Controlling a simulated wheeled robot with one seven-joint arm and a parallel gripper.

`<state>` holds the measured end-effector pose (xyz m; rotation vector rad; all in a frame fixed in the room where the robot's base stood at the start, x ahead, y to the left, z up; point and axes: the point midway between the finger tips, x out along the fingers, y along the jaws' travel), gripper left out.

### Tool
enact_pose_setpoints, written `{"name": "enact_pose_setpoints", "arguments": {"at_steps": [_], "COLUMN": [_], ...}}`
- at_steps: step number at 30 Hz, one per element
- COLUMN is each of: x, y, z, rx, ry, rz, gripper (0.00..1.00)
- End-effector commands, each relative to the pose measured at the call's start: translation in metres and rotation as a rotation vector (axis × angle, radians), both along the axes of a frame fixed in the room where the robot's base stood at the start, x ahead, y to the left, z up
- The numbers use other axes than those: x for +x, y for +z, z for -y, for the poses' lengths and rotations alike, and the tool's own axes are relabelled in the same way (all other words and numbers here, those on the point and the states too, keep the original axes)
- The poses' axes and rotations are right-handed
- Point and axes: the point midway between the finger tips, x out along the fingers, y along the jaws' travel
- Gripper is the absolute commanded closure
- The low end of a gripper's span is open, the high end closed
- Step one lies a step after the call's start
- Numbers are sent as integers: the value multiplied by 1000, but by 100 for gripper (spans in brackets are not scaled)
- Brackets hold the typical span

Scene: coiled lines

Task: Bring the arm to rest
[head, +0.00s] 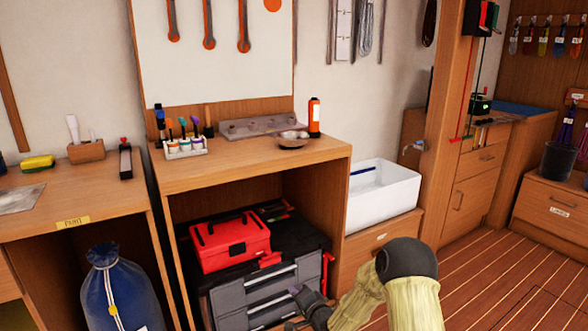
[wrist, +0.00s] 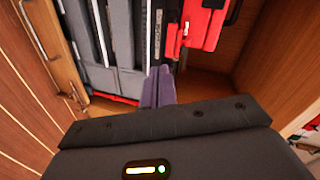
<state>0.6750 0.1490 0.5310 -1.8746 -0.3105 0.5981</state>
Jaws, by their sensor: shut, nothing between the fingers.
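My gripper (head: 293,291) is low in the head view, in front of the open lower bay of the wooden workbench (head: 262,155). My arm reaches up to it from the bottom right. In the wrist view the purple-grey fingers of my gripper (wrist: 158,86) are together, with nothing between them. They point toward a grey and black drawer chest (wrist: 121,35), which also shows inside the bay in the head view (head: 262,299). A red toolbox (head: 229,241) sits on top of the chest and shows at the upper right of the wrist view (wrist: 205,22).
A white sink (head: 383,197) stands right of the bay. A blue bag (head: 118,290) sits under the left bench. The plank floor (head: 505,262) at right is clear.

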Motion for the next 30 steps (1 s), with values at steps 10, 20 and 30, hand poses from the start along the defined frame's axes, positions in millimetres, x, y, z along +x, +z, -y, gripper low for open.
{"name": "enact_pose_setpoints", "arguments": {"at_steps": [10,20,30], "x": [-68,-179,-287], "y": [58,109,141], "z": [58,118,145], "rx": [-586,-958,-1086], "ry": [86,234,420], "rz": [-166,-395,-576], "gripper": [100,100,100]}}
